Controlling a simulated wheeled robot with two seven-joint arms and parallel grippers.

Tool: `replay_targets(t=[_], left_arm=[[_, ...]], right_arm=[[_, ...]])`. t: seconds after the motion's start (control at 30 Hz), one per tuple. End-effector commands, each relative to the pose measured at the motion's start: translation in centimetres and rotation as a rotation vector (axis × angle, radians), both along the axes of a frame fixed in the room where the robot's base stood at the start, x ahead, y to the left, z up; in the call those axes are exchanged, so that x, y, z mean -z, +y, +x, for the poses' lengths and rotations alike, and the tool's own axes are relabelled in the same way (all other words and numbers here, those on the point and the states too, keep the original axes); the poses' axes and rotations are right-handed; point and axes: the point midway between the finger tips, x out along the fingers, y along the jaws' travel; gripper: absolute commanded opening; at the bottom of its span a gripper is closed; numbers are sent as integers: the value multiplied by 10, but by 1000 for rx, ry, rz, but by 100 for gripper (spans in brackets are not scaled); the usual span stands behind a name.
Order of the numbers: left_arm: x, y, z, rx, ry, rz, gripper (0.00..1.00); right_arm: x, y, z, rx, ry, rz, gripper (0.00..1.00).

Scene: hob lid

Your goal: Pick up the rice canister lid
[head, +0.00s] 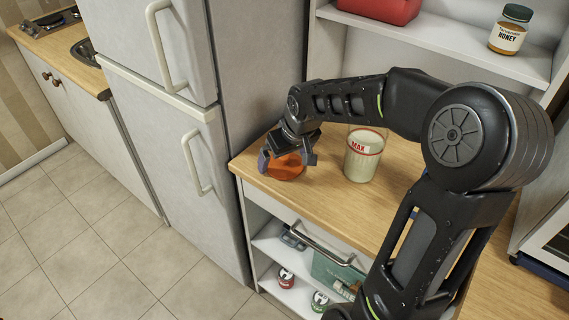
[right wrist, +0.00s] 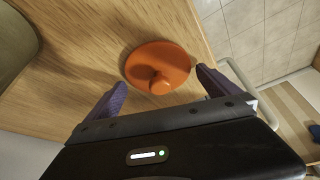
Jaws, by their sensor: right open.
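The orange round lid (head: 287,168) lies on the wooden counter near its left front edge. It also shows in the right wrist view (right wrist: 158,64), with its knob turned toward the gripper. My right gripper (head: 287,161) is at the lid, its fingers apart and partly covering it in the head view. In the right wrist view the purple fingers of the gripper (right wrist: 160,92) stand on either side of the knob, with clear gaps and nothing held. A glass canister marked MAX (head: 364,155), filled with pale contents, stands open just right of the lid. My left gripper is not in view.
The wooden counter (head: 330,202) has its edge close to the lid. The grey fridge (head: 190,120) stands at the left. A honey jar (head: 510,30) and a red container (head: 385,8) sit on the upper shelf. Tins (head: 285,278) are on the shelf below.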

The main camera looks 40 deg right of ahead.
Motion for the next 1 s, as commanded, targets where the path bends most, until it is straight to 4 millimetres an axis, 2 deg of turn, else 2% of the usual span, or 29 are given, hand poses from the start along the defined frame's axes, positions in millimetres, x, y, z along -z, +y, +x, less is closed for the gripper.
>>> replay_targets(t=[0.2, 0.8, 1.0], left_arm=[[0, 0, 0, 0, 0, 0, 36], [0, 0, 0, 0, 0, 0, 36], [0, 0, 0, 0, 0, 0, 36]], right_arm=[[0, 0, 0, 0, 0, 0, 100], [0, 0, 0, 0, 0, 0, 51], [0, 0, 0, 0, 0, 0, 49]])
